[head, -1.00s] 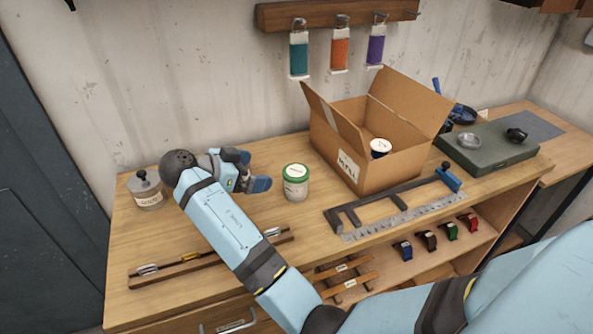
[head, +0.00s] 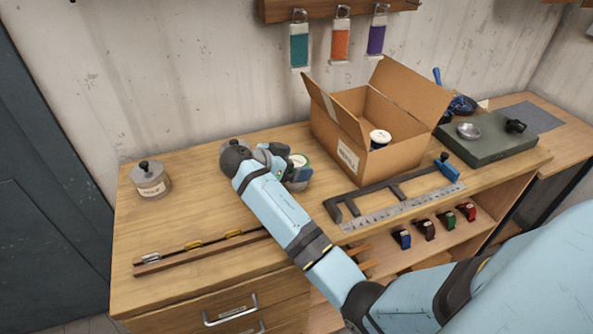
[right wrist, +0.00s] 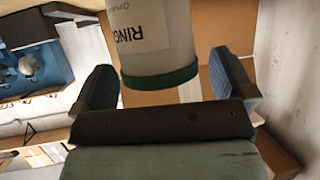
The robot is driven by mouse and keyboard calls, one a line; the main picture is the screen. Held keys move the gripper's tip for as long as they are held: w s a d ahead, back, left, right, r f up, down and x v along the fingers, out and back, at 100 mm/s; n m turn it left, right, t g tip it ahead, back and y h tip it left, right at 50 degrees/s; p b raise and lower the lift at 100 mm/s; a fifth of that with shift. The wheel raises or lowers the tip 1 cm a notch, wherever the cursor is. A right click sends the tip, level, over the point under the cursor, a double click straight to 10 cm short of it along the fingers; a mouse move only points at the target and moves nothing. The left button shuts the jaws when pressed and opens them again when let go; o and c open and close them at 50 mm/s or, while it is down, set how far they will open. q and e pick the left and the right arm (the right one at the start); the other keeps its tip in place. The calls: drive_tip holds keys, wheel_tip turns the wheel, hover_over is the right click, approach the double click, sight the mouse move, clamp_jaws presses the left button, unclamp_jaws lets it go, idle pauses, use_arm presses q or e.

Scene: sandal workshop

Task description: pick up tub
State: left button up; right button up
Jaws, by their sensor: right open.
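The tub is white with a green rim and a pale lid (head: 299,160), standing on the bench left of the cardboard box and mostly hidden behind my right gripper (head: 287,168). In the right wrist view the white tub (right wrist: 152,42), with a printed label and green rim, shows between the two spread fingers of my right gripper (right wrist: 165,88). The gripper is open, with a visible gap beside the tub on each side. My left gripper is in neither view.
An open cardboard box (head: 401,156) holding a dark, white-lidded tub (head: 380,138) stands to the right.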

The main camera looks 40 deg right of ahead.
drive_tip(key=shift+d+f, duration=0.25)
drive_tip(key=shift+d, duration=0.3)
drive_tip(key=c, duration=1)
drive_tip(key=shift+c, duration=0.9)
drive_tip(key=shift+r, duration=0.15)
